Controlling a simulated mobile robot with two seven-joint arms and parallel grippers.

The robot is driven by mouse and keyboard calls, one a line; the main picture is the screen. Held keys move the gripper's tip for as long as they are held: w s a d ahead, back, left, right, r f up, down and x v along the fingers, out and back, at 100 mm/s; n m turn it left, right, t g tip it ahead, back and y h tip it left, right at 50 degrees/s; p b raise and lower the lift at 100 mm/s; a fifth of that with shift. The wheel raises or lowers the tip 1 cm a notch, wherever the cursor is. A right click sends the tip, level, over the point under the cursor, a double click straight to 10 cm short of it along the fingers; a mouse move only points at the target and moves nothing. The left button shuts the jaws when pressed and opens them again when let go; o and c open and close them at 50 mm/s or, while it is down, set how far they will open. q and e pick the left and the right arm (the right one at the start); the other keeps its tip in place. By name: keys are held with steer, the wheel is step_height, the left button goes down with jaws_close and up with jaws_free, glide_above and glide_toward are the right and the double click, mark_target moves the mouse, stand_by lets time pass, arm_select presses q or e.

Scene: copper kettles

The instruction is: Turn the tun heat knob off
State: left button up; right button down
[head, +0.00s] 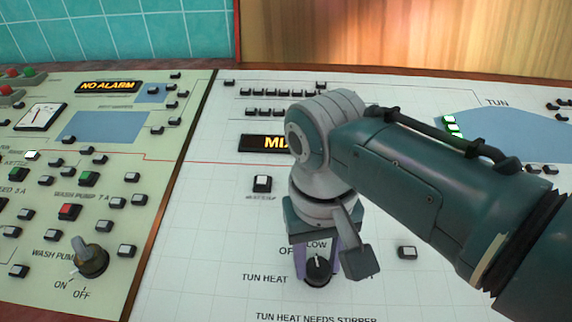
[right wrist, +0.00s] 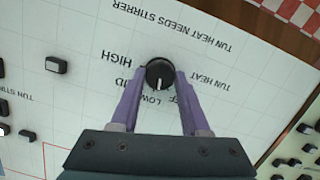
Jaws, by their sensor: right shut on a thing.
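The tun heat knob (head: 318,271) is a round black knob with a white pointer line, on the white panel beside the printed words TUN HEAT. It also shows in the right wrist view (right wrist: 160,74). Its line points toward the LOW label, with the partly covered OFF label close by. My right gripper (head: 320,268) is over the knob from above. In the right wrist view its two purple fingers (right wrist: 160,78) are closed on opposite sides of the knob. The MID label is partly hidden by a finger. My left gripper is not in view.
A small button (head: 407,252) stands to the right of the knob and another (head: 262,184) above left. A lit display (head: 262,143) is partly behind my arm. The green panel at left carries a wash pump knob (head: 90,258) and several buttons.

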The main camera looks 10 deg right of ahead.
steer(key=n+p, duration=0.1)
steer(key=n, duration=0.2)
steer(key=shift+h, duration=0.3)
steer(key=shift+a+n+h, duration=0.1)
steer(key=shift+n+h, duration=0.2)
steer(key=shift+n, duration=1.3)
steer(key=shift+c, duration=2)
jaws_free()
steer(key=shift+r+p, duration=0.1)
steer(key=shift+p, duration=0.2)
step_height(320, 180, up, 10)
steer(key=a+p, duration=0.1)
steer(key=p, duration=0.3)
steer(key=shift+s+a+f+p, duration=0.15)
steer(key=shift+a+f+p, duration=0.1)
steer(key=shift+p, duration=0.15)
